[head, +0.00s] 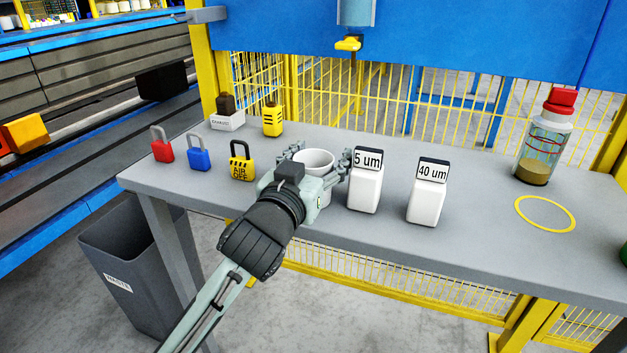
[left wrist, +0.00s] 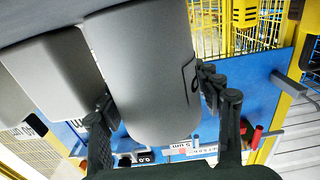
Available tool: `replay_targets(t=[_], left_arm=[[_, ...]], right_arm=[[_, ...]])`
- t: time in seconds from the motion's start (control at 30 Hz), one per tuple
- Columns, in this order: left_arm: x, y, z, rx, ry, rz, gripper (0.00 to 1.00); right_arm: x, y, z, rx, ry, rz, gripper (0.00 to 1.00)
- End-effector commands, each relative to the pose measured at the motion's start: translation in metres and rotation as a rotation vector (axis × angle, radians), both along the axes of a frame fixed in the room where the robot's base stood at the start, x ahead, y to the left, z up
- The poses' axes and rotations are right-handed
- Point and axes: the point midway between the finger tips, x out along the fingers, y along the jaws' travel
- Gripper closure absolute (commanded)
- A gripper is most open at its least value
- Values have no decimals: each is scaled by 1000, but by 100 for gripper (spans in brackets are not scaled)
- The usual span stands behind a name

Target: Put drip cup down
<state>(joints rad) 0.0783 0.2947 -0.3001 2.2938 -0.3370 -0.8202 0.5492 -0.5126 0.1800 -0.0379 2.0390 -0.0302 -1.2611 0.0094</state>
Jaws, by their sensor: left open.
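The drip cup (head: 315,159) is a white, round, open-topped cup at the middle of the grey table. It looks upright, and its lower part is mostly hidden by my left gripper (head: 318,166). That gripper is open, with one finger on each side of the cup. In the left wrist view the cup (left wrist: 148,70) fills the middle as a pale cylinder between the spread fingers (left wrist: 160,105). Whether a finger touches it, or its base rests fully on the table, I cannot tell. My right gripper is not in view.
White boxes marked 5 um (head: 364,188) and 40 um (head: 428,198) stand right of the cup, the nearer close to my finger. A yellow padlock (head: 242,171) stands left. A red-capped bowl (head: 541,148) stands behind an empty yellow ring (head: 544,229). A valve (head: 348,44) hangs above.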

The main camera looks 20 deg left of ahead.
Motion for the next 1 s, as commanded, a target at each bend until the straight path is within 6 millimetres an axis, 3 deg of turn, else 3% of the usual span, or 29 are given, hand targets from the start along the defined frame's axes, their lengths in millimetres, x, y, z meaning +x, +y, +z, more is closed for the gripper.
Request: replay_targets(t=[0.3,0.63,1.0], left_arm=[[6,0,0,1,0,-1,37],[6,0,0,1,-1,0,77],[6,0,1,1,-1,0,84]], right_arm=[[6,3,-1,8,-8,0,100],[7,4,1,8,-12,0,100],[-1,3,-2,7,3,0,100]])
